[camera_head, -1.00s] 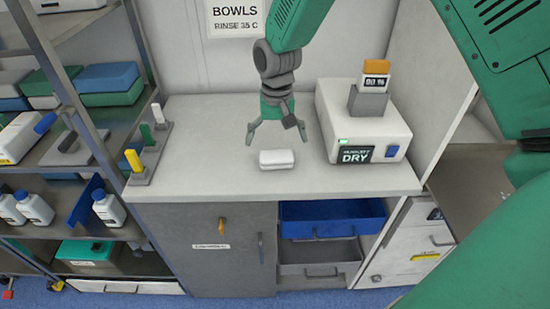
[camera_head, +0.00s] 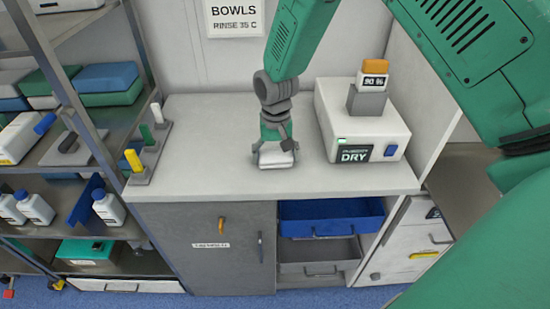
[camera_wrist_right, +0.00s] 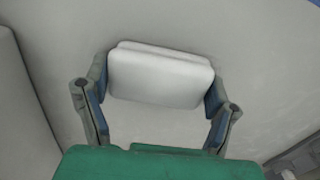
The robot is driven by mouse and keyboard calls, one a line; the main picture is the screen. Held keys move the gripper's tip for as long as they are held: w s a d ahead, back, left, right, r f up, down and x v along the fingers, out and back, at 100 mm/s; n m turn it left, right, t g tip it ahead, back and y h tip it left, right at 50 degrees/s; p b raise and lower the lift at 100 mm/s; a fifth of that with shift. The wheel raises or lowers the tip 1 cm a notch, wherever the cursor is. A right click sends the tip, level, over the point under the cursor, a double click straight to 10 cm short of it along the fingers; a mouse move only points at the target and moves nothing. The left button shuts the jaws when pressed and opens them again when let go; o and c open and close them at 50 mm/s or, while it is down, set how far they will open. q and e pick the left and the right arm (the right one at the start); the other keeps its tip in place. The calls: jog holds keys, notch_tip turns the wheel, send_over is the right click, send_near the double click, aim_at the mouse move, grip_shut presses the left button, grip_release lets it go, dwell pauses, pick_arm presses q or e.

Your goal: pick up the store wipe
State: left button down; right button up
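The store wipe is a small white folded pad (camera_head: 276,160) on the grey-white counter. It also fills the upper middle of the right wrist view as a white block (camera_wrist_right: 160,77). My right gripper (camera_head: 275,152) has come down over it from above. In the right wrist view the two fingers of the gripper (camera_wrist_right: 160,85) sit against its left and right ends, with no clear gap. The wipe appears still at counter level. My left gripper is not in view.
A white dryer unit (camera_head: 362,120) marked DRY stands to the right of the gripper. A holder with yellow, green and white handles (camera_head: 148,150) stands at the counter's left. Shelves (camera_head: 75,150) are further left. An open blue drawer (camera_head: 330,222) is below the counter.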

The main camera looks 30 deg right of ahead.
aim_at(275, 154)
notch_tip(275, 154, up, 10)
dwell(0.6)
jog(key=shift+f, duration=0.1)
jog(key=shift+c, duration=0.4)
